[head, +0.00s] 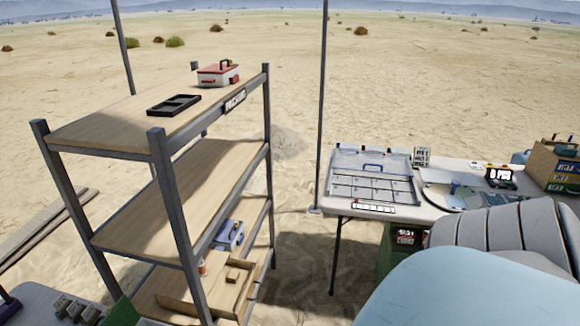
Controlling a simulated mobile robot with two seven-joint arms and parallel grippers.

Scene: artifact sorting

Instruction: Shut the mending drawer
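I cannot tell which is the mending drawer, or whether any drawer stands open. Neither gripper is in view. Large pale-blue and grey rounded parts of my own body cover the lower right and hide part of the table.
The white table (455,206) holds a clear compartment case (372,160) and a round tray (441,188). A metal shelf rack (165,205) stands left, with a red-and-white box (218,75) and black tray (174,105) on top. Sand lies open between rack and table.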

